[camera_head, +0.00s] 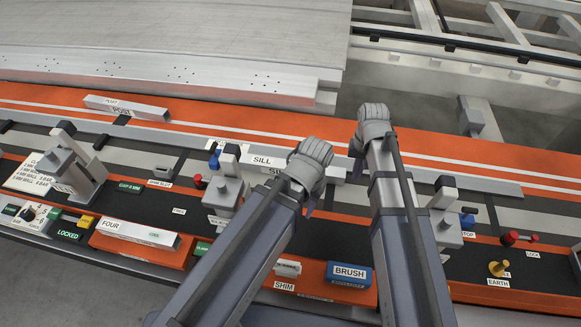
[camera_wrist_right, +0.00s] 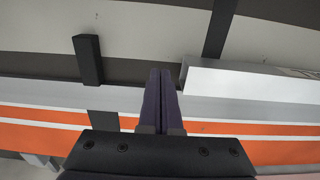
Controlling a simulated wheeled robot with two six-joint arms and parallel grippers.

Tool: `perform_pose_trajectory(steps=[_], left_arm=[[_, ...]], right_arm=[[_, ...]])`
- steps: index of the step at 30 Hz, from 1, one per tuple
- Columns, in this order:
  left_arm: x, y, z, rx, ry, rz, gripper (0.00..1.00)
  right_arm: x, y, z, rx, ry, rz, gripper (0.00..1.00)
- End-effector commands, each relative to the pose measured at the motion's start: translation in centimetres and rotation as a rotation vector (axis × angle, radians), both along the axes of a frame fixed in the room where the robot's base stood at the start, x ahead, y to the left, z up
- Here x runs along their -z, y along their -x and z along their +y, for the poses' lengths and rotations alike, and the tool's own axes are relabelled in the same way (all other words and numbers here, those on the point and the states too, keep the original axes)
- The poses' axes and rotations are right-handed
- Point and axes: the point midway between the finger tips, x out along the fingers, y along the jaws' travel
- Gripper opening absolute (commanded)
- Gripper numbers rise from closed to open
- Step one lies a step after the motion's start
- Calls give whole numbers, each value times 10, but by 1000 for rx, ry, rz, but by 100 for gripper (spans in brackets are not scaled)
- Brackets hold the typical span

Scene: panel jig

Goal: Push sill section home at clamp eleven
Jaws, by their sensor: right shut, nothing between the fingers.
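The sill section, a pale bar lettered SILL (camera_head: 262,160), lies along the rail behind the clamps in the head view. My left gripper (camera_head: 312,158) is over its right part and hides some of it; its fingers are too hidden to judge. My right gripper (camera_head: 366,140) is just beyond the bar's right end, shut and empty. In the right wrist view its closed fingers (camera_wrist_right: 164,75) are beside the end of a pale bar (camera_wrist_right: 245,82), with a narrow gap or light contact; I cannot tell which. A clamp (camera_head: 228,182) stands in front of the bar; no number eleven is readable.
Another clamp (camera_head: 72,168) stands at left and one (camera_head: 444,212) right of my arms. A loose labelled bar (camera_head: 125,107) lies on the orange strip.

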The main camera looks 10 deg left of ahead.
Motion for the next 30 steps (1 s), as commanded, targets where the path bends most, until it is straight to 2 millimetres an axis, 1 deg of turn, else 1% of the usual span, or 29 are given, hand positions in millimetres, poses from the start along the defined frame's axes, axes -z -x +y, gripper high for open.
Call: perform_pose_trajectory(steps=[1,3,24,27,30], left_arm=[[-8,0,0,0,0,0,50],[-14,0,0,0,0,0,50],[-67,0,0,0,0,0,50],[-73,0,0,0,0,0,50],[-73,0,0,0,0,0,50]], right_arm=[[-8,0,0,0,0,0,0],[-14,0,0,0,0,0,0],[-67,0,0,0,0,0,0],[-73,0,0,0,0,0,0],[-73,0,0,0,0,0,0]])
